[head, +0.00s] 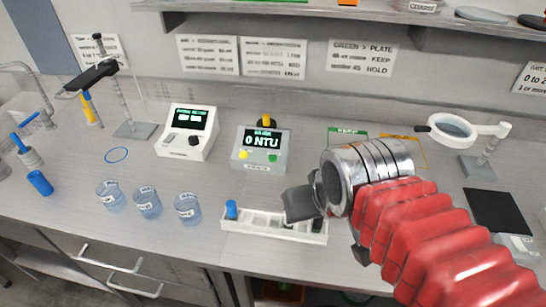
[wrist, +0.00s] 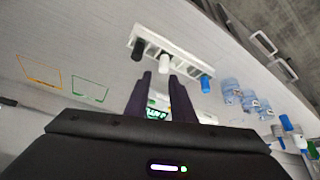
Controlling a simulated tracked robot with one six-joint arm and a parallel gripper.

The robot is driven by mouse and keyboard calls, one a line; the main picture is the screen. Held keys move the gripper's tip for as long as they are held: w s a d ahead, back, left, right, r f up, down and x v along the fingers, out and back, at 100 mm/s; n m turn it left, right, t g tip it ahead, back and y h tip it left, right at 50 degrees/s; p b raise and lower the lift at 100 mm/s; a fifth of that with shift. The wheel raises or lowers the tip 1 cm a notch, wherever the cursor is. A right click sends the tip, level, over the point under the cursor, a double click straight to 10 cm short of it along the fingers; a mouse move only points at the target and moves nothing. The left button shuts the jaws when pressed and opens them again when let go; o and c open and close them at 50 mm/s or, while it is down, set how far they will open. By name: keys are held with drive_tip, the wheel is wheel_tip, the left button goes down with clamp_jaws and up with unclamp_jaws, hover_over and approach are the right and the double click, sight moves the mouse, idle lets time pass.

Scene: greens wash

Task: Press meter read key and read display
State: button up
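A grey meter (head: 260,150) stands at the middle of the bench. My gripper (head: 300,205) is over the white rack in front of the meter, apart from the keys. In the wrist view my fingers (wrist: 163,78) are spread with nothing clearly held, and a display with green text shows between them.
A second white meter (head: 187,132) with a dark screen stands to the left. The white rack (head: 313,238) holds a blue-capped vial (head: 231,209); black and white caps also show there in the wrist view. Several labelled beakers (head: 147,203) stand at left. A magnifier (head: 455,130) stands at right.

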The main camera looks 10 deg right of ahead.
clamp_jaws()
idle(1.4)
